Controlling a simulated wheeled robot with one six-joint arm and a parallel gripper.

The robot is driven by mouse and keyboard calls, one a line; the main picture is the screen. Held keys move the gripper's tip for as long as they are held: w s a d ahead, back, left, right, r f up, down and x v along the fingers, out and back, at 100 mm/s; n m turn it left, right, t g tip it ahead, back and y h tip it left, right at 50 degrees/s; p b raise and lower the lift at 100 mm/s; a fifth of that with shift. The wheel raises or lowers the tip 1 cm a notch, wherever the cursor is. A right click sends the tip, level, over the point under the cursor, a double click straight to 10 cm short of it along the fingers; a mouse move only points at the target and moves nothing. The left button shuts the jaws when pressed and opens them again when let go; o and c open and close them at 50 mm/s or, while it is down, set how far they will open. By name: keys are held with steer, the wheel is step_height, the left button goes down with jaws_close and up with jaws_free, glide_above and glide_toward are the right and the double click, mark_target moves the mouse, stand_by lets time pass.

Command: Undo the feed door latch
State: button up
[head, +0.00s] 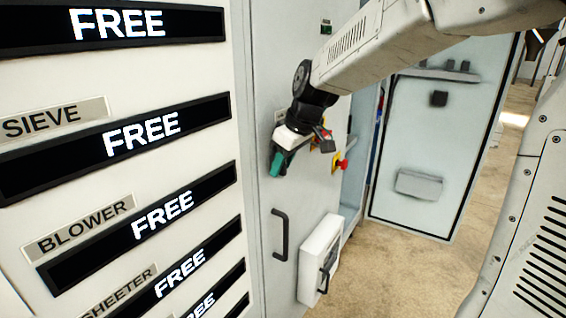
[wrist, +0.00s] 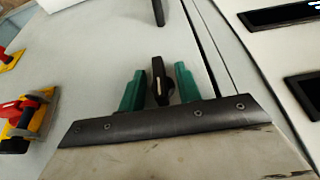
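The feed door appears to be the pale grey panel (head: 309,205) in front of my arm; its surface also fills much of the wrist view (wrist: 95,45). A black latch handle (wrist: 160,80) stands on it in the wrist view. My gripper (head: 278,163) is at this panel, above a black bar handle (head: 281,235). In the wrist view, the two green fingers of my gripper (wrist: 159,84) stand one on each side of the latch handle, with narrow gaps showing. The gripper is open around the latch handle. In the head view the gripper hides the latch.
A red knob on a yellow plate (head: 341,165) is right of my gripper; red and yellow switches (wrist: 22,115) show at left in the wrist view. A white box (head: 320,258) juts out below. An open cabinet door (head: 420,135) stands at right. Labelled displays (head: 140,135) fill the left.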

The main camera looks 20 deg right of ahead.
steer(key=c, duration=0.7)
steer(key=shift+o, duration=0.2)
steer(key=shift+w+d+g+y, duration=0.1)
steer(key=shift+d+g+y, duration=0.05)
steer(key=shift+g+y, duration=0.6)
steer(key=m+g+y, duration=0.1)
steer(key=g+y, duration=0.1)
steer(key=y, duration=0.2)
steer(key=m+g+y, duration=0.2)
steer(key=y, duration=0.2)
steer(key=m+g+y, duration=0.1)
steer(key=g+y, duration=0.1)
steer(key=y, duration=0.3)
steer(key=shift+w+d+f, duration=0.15)
steer(key=shift+d+f, duration=0.05)
steer(key=shift+f, duration=0.15)
steer(key=shift+m+g, duration=0.3)
steer(key=shift+g, duration=0.05)
